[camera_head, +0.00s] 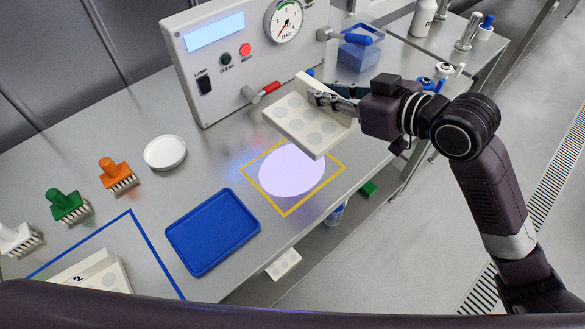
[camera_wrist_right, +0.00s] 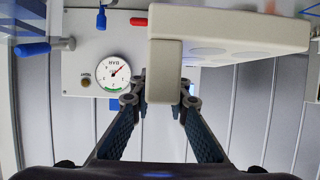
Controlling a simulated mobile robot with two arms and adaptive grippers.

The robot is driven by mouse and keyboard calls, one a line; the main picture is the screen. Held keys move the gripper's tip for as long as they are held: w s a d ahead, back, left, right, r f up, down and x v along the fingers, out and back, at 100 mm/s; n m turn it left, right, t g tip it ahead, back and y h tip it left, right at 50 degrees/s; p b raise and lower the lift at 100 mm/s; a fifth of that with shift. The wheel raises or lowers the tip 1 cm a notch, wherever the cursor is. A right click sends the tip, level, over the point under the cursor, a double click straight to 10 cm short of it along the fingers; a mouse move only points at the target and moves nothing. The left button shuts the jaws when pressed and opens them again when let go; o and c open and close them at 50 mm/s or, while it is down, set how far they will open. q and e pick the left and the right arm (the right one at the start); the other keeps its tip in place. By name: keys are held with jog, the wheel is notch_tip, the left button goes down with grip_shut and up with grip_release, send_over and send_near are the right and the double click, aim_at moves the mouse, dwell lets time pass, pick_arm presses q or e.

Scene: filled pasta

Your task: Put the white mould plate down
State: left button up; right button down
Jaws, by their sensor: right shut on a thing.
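The white mould plate (camera_head: 290,128) has rows of round grey recesses and an upright rim along one side. It is held tilted above the bench, up and to the right of a glowing round light spot (camera_head: 291,172) inside a yellow square outline. My right gripper (camera_head: 324,99) is shut on the plate's raised edge. In the right wrist view the plate (camera_wrist_right: 235,30) stretches up and right, with its end block (camera_wrist_right: 164,72) between the fingertips (camera_wrist_right: 160,100). A second white plate (camera_head: 92,274), marked 2, lies inside a blue outline. My left gripper is out of view.
A control box (camera_head: 225,60) with a gauge and a red-handled valve stands behind the plate. A blue tray (camera_head: 212,231) lies left of the yellow square. A round white dish (camera_head: 165,152) and orange, green and white brushes stand further left. The bench's front edge is near the square.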

aim_at(297, 76)
jog(key=a+r, duration=0.1)
jog(key=w+a+r, duration=0.1)
jog(key=shift+w+a+r, duration=0.2)
jog(key=shift+a+r, duration=0.05)
jog(key=shift+a, duration=0.15)
jog(key=shift+a+f, duration=0.1)
notch_tip(297, 76, down, 20)
jog(key=shift+r, duration=0.2)
jog(key=c, duration=2.3)
grip_release()
jog(key=shift+f, duration=0.2)
jog(key=o, duration=0.5)
jog(key=shift+c, duration=0.2)
jog(key=shift+r, duration=0.1)
